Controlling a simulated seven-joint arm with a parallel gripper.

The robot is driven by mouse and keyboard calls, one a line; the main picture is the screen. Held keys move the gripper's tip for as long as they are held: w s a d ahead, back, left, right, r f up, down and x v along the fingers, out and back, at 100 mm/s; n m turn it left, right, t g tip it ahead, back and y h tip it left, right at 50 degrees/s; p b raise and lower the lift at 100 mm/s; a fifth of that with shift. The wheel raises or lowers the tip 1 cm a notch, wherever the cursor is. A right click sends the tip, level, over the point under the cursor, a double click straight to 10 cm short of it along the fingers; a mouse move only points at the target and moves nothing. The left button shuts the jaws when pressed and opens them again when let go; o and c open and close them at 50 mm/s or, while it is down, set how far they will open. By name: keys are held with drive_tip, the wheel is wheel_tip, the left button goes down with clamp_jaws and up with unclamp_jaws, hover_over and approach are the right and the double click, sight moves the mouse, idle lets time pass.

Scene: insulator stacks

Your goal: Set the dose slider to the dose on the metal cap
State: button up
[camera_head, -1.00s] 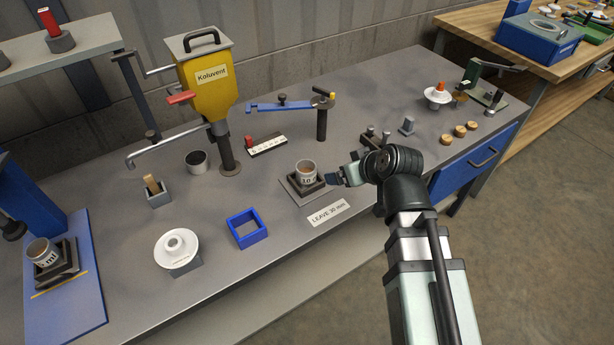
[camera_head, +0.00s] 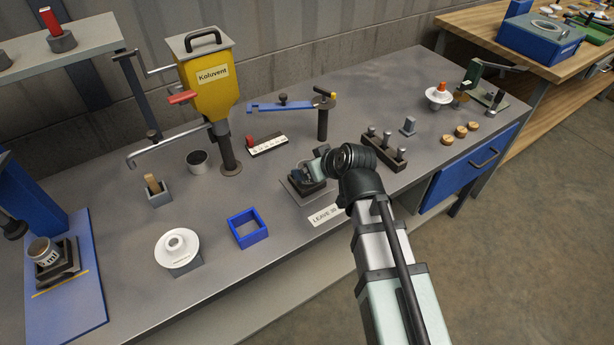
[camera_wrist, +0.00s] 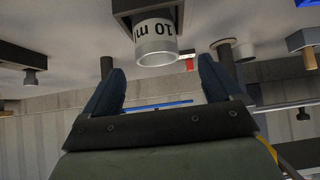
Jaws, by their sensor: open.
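The metal cap (camera_wrist: 155,50) sits in a dark square holder (camera_wrist: 120,8); its label reads "10 ml" in the upside-down wrist view. In the head view my gripper (camera_head: 308,170) is over this holder and mostly hides the cap. In the wrist view my gripper (camera_wrist: 161,68) is open, with the cap ahead of and between its two fingers; contact cannot be told. The dose slider, a white scale with a red knob (camera_head: 267,145), lies behind the holder beside the yellow Koluvent dispenser (camera_head: 207,85). Its scale marks are too small to read.
A blue clamp arm on a post (camera_head: 322,120) stands behind my gripper. A dark cup (camera_head: 198,162), a blue square frame (camera_head: 247,230) and a white insulator (camera_head: 177,245) are to the left. Another labelled cup (camera_head: 43,250) stands at far left. A rack with pegs (camera_head: 385,150) is to the right.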

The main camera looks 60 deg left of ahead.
drive_tip(key=shift+x, duration=2.85)
drive_tip(key=shift+w, duration=0.2)
drive_tip(key=c, duration=1.4)
drive_tip(key=shift+c, duration=0.3)
drive_tip(key=shift+r, duration=0.1)
wheel_tip(320, 180, up, 10)
